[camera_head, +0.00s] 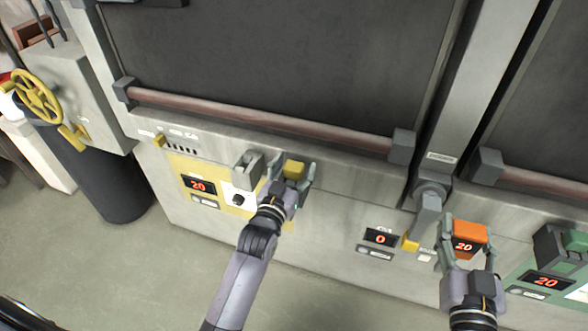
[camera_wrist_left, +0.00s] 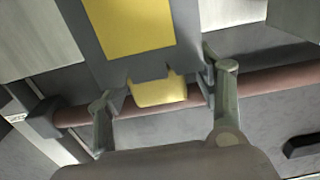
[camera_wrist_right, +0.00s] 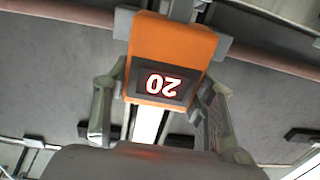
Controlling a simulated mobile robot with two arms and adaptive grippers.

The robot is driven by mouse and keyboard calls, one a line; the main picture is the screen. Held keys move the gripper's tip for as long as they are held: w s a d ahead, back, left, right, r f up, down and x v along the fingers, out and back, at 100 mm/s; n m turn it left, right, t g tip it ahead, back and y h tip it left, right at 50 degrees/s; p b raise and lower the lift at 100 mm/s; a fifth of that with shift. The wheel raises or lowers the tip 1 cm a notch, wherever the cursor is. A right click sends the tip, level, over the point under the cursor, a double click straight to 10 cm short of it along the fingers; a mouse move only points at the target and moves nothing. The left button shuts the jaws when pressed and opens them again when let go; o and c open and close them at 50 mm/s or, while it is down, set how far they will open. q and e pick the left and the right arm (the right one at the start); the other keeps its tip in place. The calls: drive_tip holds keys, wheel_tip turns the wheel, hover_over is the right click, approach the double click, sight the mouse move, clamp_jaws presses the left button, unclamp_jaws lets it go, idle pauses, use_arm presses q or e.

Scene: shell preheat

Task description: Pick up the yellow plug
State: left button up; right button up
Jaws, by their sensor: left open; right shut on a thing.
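The yellow plug (camera_head: 294,169) is a small block at the front of the furnace, right of a grey socket block. My left gripper (camera_head: 291,175) is open, with one finger on each side of the plug. In the left wrist view, a yellow end of the plug (camera_wrist_left: 160,92) shows between the fingers, below a grey block with a yellow face; I cannot tell whether the fingers touch it. My right gripper (camera_head: 467,245) is shut on an orange plug (camera_head: 470,233) with a red 20 display. The orange plug fills the space between the fingers in the right wrist view (camera_wrist_right: 170,50).
A yellow panel (camera_head: 196,170) reading 20 lies left of the grey socket block (camera_head: 247,168). A display reading 0 (camera_head: 381,238) sits left of my right gripper. A green panel (camera_head: 548,285) is at the right. A reddish bar (camera_head: 260,118) runs above. A yellow valve wheel (camera_head: 36,95) stands at far left.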

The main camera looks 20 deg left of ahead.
use_arm(q)
drive_tip(key=shift+c, duration=0.4)
drive_tip(key=c, duration=1.2)
